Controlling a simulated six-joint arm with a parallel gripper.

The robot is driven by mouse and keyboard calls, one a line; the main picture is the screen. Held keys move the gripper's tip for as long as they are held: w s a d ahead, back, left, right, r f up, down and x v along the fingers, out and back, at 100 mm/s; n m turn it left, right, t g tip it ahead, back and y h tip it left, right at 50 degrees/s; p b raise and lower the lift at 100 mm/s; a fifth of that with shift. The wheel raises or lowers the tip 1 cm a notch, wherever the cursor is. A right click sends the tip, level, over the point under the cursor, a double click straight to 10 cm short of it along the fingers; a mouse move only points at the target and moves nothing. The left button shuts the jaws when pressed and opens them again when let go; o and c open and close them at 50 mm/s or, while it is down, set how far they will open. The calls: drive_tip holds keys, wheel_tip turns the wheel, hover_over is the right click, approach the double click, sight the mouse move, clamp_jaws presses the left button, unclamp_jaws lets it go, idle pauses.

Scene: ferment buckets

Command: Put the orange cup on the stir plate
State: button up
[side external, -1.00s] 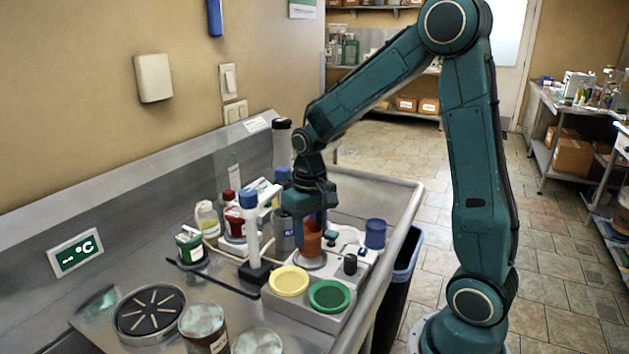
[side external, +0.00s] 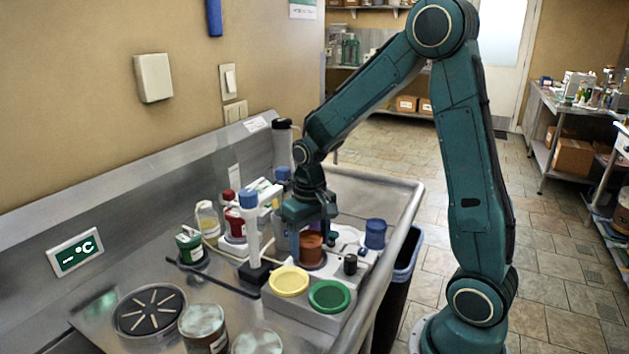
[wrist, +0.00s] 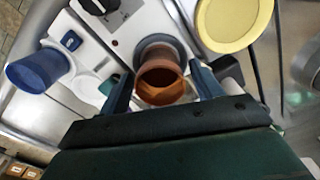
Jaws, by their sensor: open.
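The orange cup (side external: 312,250) stands upright on the round grey disc of the white stir plate (side external: 343,277), as far as the side view shows. In the wrist view the cup (wrist: 161,84) appears with its open mouth toward the camera, and the grey disc (wrist: 153,49) shows behind it. My gripper (side external: 311,239) is open, with one finger on each side of the cup. In the wrist view my gripper (wrist: 164,90) shows gaps between the fingers and the cup. The lower part of the cup is partly hidden.
A blue cup (side external: 375,234) stands to the right. Yellow (side external: 289,281) and green (side external: 329,296) round pieces sit in front. A blue-capped tube (side external: 250,225) stands close to the left, with several bottles behind it. Glass jars (side external: 203,328) are at the front left.

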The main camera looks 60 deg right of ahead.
drive_tip(key=shift+r, duration=0.15)
wheel_tip(320, 180, up, 12)
idle(0.7)
idle(0.5)
drive_tip(key=s+a+r+n+t, duration=0.1)
drive_tip(key=s+a, duration=0.3)
drive_tip(key=s, duration=0.4)
drive_tip(key=s+a+r+n+t, duration=0.2)
drive_tip(key=s+a+n+t, duration=0.1)
drive_tip(key=s, duration=0.4)
drive_tip(key=shift+s+a+r+n+t, duration=0.15)
drive_tip(key=shift+s+a+n+t, duration=0.2)
drive_tip(key=shift+a+t, duration=0.45)
